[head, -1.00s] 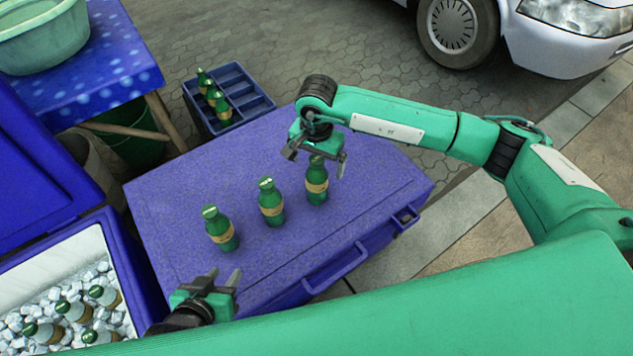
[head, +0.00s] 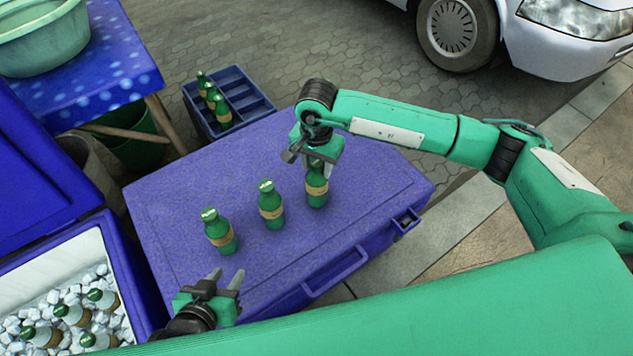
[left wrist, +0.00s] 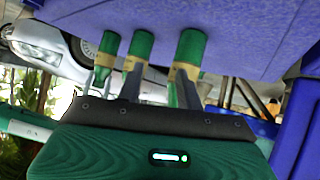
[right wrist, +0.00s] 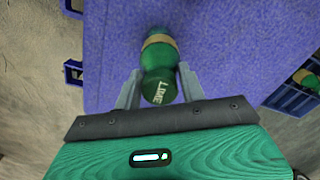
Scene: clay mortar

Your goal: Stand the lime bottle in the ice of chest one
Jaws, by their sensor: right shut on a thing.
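The lime bottle (head: 316,190), green with a tan label, stands upright on the closed blue chest (head: 375,185). My right gripper (head: 311,168) is shut on its upper part from above. In the right wrist view the bottle (right wrist: 158,62) sits between the fingers, with "LIME" readable on its top. The open blue chest (head: 128,262) at lower left holds ice (head: 100,272) with several green-capped bottles in it. No number shows on either chest. My left gripper (head: 227,277) is open and empty near the closed chest's front left edge; the left wrist view shows its fingers apart.
Two similar green bottles (head: 220,235) (head: 270,208) stand left of the lime bottle on the lid. A blue crate (head: 250,105) with bottles is behind. A table (head: 125,75) with a green basin (head: 45,45) stands at upper left. The lid's right side is bare.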

